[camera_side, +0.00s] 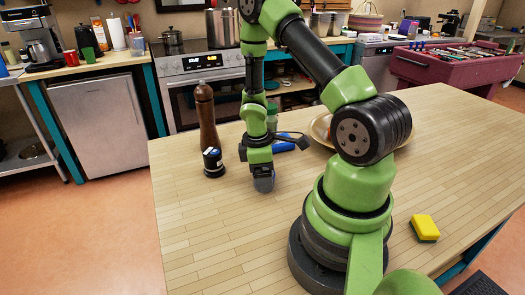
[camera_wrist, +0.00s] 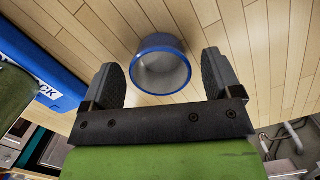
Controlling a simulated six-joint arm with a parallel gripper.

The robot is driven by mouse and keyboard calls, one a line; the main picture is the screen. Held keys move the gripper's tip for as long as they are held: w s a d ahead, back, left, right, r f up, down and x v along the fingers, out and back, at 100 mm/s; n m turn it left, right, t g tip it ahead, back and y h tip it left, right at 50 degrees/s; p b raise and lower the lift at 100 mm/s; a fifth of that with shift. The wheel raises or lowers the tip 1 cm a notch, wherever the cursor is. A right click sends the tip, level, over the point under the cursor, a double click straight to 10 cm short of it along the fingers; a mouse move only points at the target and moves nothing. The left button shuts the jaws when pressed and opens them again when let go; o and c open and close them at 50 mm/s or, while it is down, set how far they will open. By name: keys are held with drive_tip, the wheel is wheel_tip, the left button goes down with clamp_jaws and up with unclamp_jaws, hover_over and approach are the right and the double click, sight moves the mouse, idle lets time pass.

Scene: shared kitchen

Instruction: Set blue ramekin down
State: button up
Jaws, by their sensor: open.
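The blue ramekin (camera_wrist: 161,72) shows in the wrist view with a blue rim and a pale grey inside. Its open mouth faces the camera, and light wood planks lie behind it. My gripper (camera_wrist: 160,78) is open, with one dark finger on each side of the ramekin; I cannot tell whether either finger touches it. In the side view my gripper (camera_side: 263,181) points down, low over the wooden table (camera_side: 205,235). A grey-blue shape is at its tip there, and I cannot tell finger from ramekin.
A brown wooden mill (camera_side: 207,118) and a dark jar (camera_side: 213,163) stand left of my gripper. A blue package (camera_side: 289,142) lies behind it; a tan bowl (camera_side: 321,128) is farther right. A yellow sponge (camera_side: 424,227) lies at the right. The table's front left is clear.

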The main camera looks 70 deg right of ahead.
drive_tip(key=w+a+r+m+t, duration=0.1)
drive_tip(key=a+r, duration=0.1)
drive_tip(key=r, duration=0.6)
drive_tip(key=w+a+r+m+t, duration=0.1)
drive_tip(key=a+r, duration=0.1)
drive_tip(key=r, duration=0.6)
drive_tip(key=s+a+r+m+t+y, duration=0.1)
drive_tip(key=s+a+r+m+t, duration=0.2)
drive_tip(key=a+r, duration=0.3)
drive_tip(key=s+a+r+m+t+y, duration=0.1)
drive_tip(key=s+a+r+m+t, duration=0.2)
drive_tip(key=a+r, duration=0.3)
drive_tip(key=shift+s+a+r, duration=0.3)
drive_tip(key=shift+a+r, duration=0.05)
drive_tip(key=shift+r, duration=0.25)
drive_tip(key=shift+o, duration=0.5)
drive_tip(key=shift+s+a+r+y, duration=0.15)
drive_tip(key=shift+s+a+y, duration=0.15)
drive_tip(key=shift+s, duration=0.05)
